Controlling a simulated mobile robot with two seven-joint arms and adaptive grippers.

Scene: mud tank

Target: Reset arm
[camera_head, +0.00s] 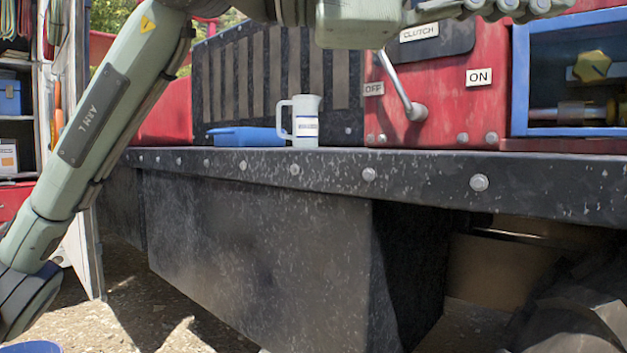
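My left arm, marked ARM L, rises from the lower left and bends right along the top edge. Grey jointed parts at its far end, which look like my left gripper (510,8), are cut off by the top of the picture. I cannot tell whether its fingers are open or shut, and I see nothing held there. My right arm and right gripper are not in view.
A black ledge (330,165) with bolts crosses the view. A lever (396,85) sits between OFF and ON labels on the red panel (450,110). A blue-framed compartment (520,85) is at right.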

